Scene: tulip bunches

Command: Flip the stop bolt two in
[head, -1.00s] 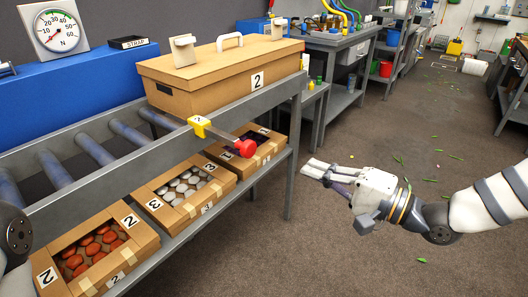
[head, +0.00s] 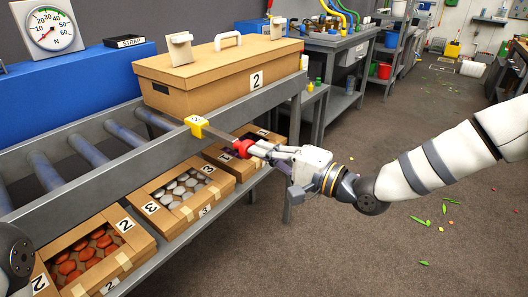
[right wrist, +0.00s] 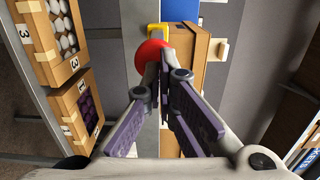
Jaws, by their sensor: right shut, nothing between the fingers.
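The stop bolt is a dark bar with a red knob (head: 243,148) at its end, set in a yellow bracket (head: 196,126) on the grey conveyor's side rail. The bar sticks out from the rail toward the floor side. My right gripper (head: 256,150) is shut and empty, its fingertips right at the red knob. In the right wrist view the knob (right wrist: 149,54) lies just beyond and left of the closed fingertips (right wrist: 163,62); I cannot tell whether they touch. The yellow bracket (right wrist: 153,31) shows behind it. My left gripper is not in view.
A large carton marked 2 (head: 220,75) stands on the conveyor behind the bolt. Open cartons sit on the lower shelf, one with red items (head: 90,250), one with pale items (head: 182,190). Workbenches (head: 340,45) stand behind. The floor (head: 400,250) at right is clear except for scraps.

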